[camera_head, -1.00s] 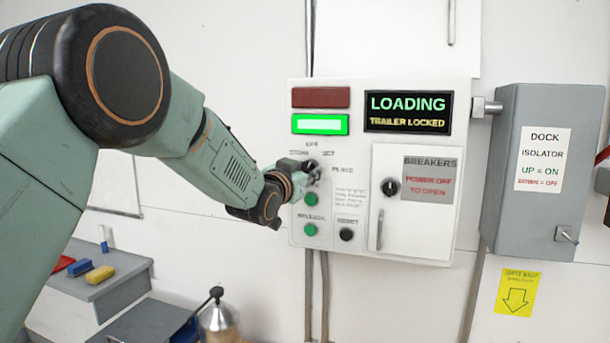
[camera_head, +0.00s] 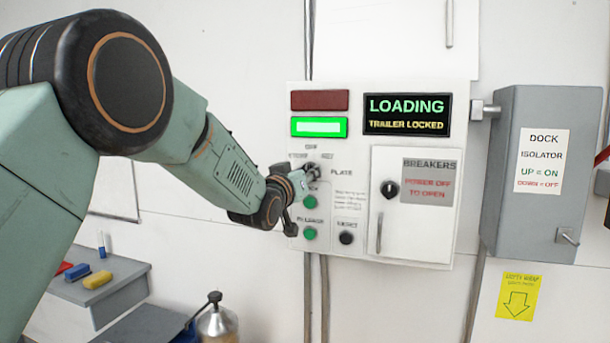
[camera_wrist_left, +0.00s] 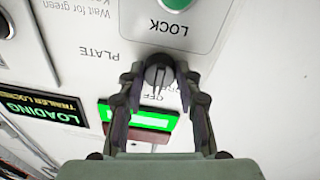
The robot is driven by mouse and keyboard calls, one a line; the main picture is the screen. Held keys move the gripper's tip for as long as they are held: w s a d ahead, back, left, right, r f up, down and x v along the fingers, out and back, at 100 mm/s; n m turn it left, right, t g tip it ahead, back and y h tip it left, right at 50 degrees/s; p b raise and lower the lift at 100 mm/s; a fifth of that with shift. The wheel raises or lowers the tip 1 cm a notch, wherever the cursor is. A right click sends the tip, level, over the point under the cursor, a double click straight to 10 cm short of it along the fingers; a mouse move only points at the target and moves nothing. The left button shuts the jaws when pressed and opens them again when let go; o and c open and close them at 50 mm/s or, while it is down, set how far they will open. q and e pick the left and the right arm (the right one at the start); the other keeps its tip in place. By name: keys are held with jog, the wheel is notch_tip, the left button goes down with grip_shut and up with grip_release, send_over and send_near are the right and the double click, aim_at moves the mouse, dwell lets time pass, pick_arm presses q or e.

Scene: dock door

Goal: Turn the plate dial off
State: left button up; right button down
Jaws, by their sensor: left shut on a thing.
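The plate dial (camera_wrist_left: 158,73) is a dark round knob on the white control panel (camera_head: 460,190), under the lit green lamp (camera_head: 319,127). In the left wrist view its pointer bar lies toward the OFF label. My left gripper (camera_head: 312,170) reaches it from the left in the head view and hides part of it. In the left wrist view the fingers of my left gripper (camera_wrist_left: 157,82) sit on both sides of the knob, shut on it. The display (camera_head: 407,114) reads LOADING, TRAILER LOCKED. My right gripper is not in view.
A green LOCK button (camera_head: 310,202) is just below the dial, with another green button (camera_head: 309,233) and a black reset button (camera_head: 346,238) lower. The breakers door (camera_head: 415,230) is shut. A grey dock isolator box (camera_head: 545,220) stands to the right.

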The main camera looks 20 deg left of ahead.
pick_arm(q)
jog(key=shift+r, duration=0.45)
jog(key=o, duration=1.2)
jog(key=shift+w+f, duration=0.1)
jog(key=shift+f, duration=0.2)
jog(key=shift+c, duration=0.2)
jog(key=s+a, duration=0.1)
jog(key=s, duration=1.1)
jog(key=shift+f, duration=0.4)
